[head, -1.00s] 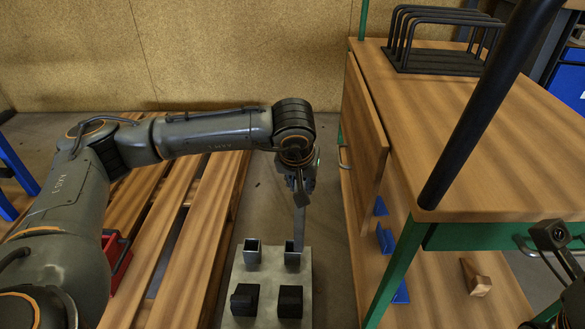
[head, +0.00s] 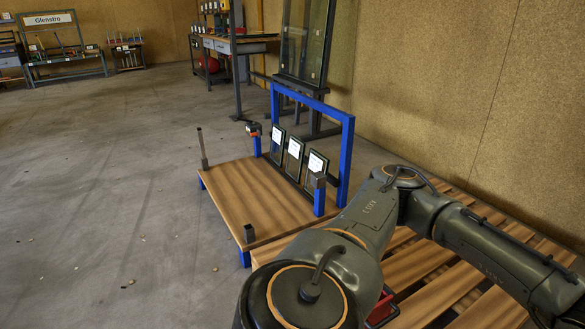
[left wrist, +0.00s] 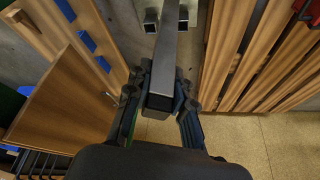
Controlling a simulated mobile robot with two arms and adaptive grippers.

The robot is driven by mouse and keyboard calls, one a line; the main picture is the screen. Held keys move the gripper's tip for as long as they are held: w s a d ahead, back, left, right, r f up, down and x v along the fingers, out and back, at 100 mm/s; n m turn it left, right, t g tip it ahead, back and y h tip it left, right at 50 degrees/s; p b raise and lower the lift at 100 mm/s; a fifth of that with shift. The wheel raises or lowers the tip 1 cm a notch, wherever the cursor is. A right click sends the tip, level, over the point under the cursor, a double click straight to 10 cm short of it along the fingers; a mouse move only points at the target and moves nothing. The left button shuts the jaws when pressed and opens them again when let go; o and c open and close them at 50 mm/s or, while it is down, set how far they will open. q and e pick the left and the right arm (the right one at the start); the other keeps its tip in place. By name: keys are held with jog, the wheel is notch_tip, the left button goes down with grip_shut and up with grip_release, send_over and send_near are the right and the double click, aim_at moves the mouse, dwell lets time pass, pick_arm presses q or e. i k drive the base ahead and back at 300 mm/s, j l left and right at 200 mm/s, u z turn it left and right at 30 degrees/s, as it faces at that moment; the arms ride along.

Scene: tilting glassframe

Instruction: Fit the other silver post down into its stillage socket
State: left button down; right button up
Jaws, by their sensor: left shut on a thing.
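The silver post (left wrist: 169,60) is a square grey tube in the left wrist view. My left gripper (left wrist: 161,85) is shut around it near its near end, and its far end runs out of the top of the picture. In the head view the stillage (head: 240,198) has a wooden deck on blue legs. Another silver post (head: 203,148) stands upright at its far left corner. A short grey socket (head: 249,234) at the near left corner looks empty. Another grey socket (head: 318,181) tops the blue leg at the near right. My right gripper is in neither current view.
Framed panels with white labels (head: 295,159) lean against the stillage's blue frame (head: 346,150). An orange and black object (head: 254,129) sits at the far corner. A slatted pallet (head: 430,298) lies at right, under my arm. Open floor (head: 110,200) lies left of the stillage.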

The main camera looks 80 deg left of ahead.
aim_at(250, 240)
jog(key=k+j, duration=0.25)
jog(key=j, duration=0.25)
jog(key=k+j, duration=0.25)
jog(key=j, duration=0.25)
jog(key=k+j+u, duration=0.1)
jog(key=k+j, duration=0.15)
jog(key=j, duration=0.25)
jog(key=k+j, duration=0.2)
jog(key=j, duration=0.35)
jog(key=k+j+u, duration=0.1)
jog(key=k+j, duration=0.15)
jog(key=j, duration=0.25)
jog(key=k+j, duration=0.2)
jog(key=j, duration=0.35)
jog(key=k+j, duration=0.2)
jog(key=j, duration=0.35)
jog(key=k+j+u, duration=0.1)
jog(key=k+j, duration=0.15)
jog(key=j, duration=0.3)
